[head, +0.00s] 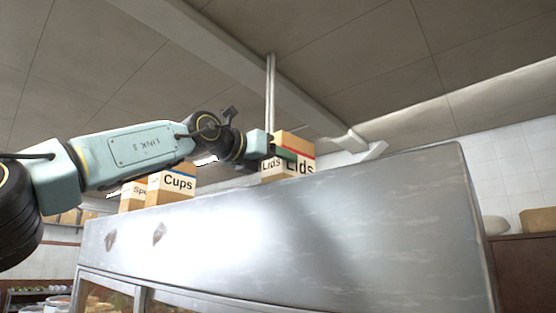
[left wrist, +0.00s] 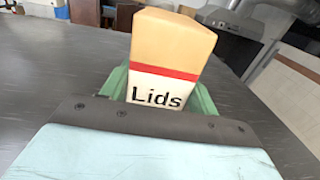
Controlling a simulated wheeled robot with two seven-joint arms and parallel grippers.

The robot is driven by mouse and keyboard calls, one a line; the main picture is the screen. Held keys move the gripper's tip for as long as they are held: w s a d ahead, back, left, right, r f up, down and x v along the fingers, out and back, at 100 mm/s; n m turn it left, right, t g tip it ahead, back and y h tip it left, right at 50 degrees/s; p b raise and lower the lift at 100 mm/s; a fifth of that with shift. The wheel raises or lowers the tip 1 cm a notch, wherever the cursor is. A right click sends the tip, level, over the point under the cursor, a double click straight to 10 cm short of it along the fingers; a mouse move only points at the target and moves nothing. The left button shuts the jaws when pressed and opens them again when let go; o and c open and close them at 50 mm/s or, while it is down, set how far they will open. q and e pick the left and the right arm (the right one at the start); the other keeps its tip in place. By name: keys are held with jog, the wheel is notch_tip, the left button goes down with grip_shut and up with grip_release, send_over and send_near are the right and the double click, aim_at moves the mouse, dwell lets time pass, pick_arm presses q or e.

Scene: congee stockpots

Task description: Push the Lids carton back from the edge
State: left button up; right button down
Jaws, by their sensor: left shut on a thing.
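The Lids carton (head: 295,150) is a tan and white box with a red stripe. It stands on top of the steel cabinet (head: 290,240), near the front edge in the head view. My left gripper (head: 283,155) reaches it from the left. In the left wrist view the Lids carton (left wrist: 170,60) sits between the green fingers of my left gripper (left wrist: 162,92), one on each side. The gripper is shut on the carton. The carton's lower part is hidden behind the gripper body. My right gripper does not show.
A Cups carton (head: 172,184) and another carton (head: 134,194), its label partly hidden, stand to the left on the cabinet top. A thin vertical pole (head: 270,90) rises behind the Lids carton. In the left wrist view, the grey top (left wrist: 60,75) beside the carton is bare.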

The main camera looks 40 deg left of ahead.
pick_arm(q)
jog(key=o, duration=1.2)
jog(key=shift+o, duration=0.2)
jog(key=shift+s+b, duration=0.35)
jog(key=shift+s, duration=0.1)
jog(key=s+a+b, duration=0.1)
jog(key=s+b, duration=0.3)
jog(key=s, duration=0.8)
jog(key=shift+s, duration=0.2)
